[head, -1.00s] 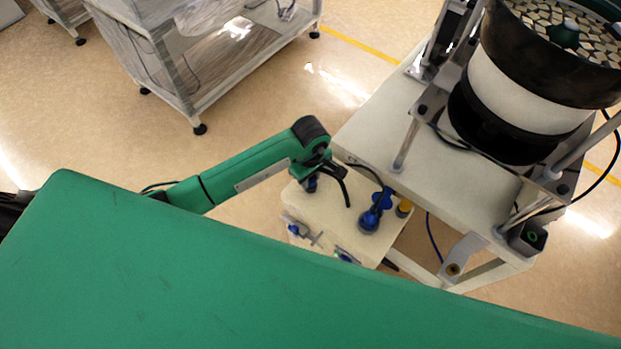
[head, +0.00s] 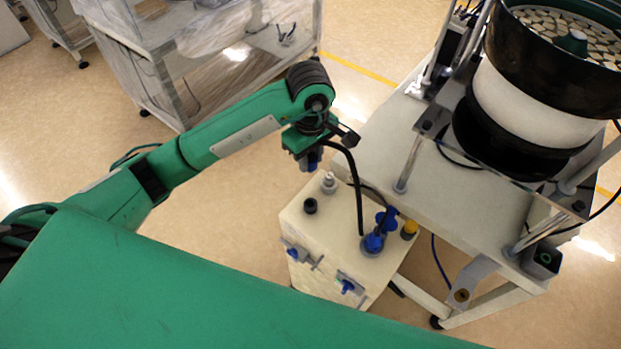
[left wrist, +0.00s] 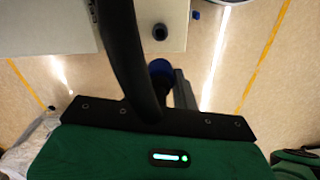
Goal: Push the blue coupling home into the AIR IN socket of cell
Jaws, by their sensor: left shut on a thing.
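My left gripper (head: 308,160) hangs above the back left corner of a cream box (head: 335,225), shut on a blue coupling (head: 315,158). A black hose runs from beside the gripper down to the box top. In the left wrist view the blue coupling (left wrist: 160,68) shows beside a dark finger, partly hidden by the hose. A dark round socket (head: 310,205) stands on the box top, apart from the coupling; it also shows in the left wrist view (left wrist: 160,32). I cannot read any AIR IN label. My right gripper is not in view.
A grey fitting (head: 328,183), a blue fitting (head: 373,242) and a yellow cap (head: 409,229) also stand on the box. Blue-handled valves (head: 347,286) are on its front. The bowl feeder (head: 530,100) on its table (head: 405,150) is close on the right. Open floor lies left.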

